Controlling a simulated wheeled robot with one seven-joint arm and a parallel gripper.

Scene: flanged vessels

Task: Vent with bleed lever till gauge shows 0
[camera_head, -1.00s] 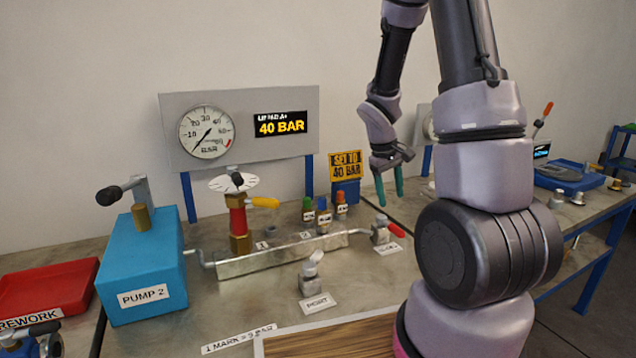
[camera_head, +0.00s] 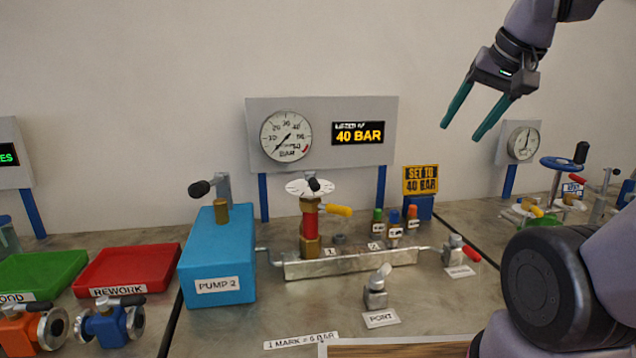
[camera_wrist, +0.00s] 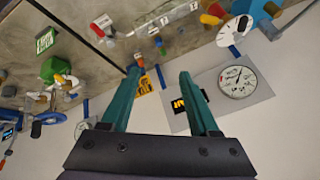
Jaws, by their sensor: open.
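A red-handled lever (camera_head: 469,255) sits on a small grey valve at the right end of the metal manifold block (camera_head: 350,264); its label is too small to read. It also shows in the wrist view (camera_wrist: 97,30). The round white gauge (camera_head: 286,136) hangs on a grey panel; its needle points to the lower left, near the scale's low end, exact value unclear. It also shows in the wrist view (camera_wrist: 238,82). My gripper (camera_head: 460,131) is open and empty, high in the air at upper right, fingers pointing down-left. Its teal fingers show apart in the wrist view (camera_wrist: 160,72).
A brass and red column with a yellow lever (camera_head: 338,210) stands on the manifold. A blue PUMP 2 box (camera_head: 218,265) is left, a capped port (camera_head: 376,290) in front. Several coloured caps (camera_head: 395,217) and a SET TO 40 BAR sign (camera_head: 420,180) stand behind.

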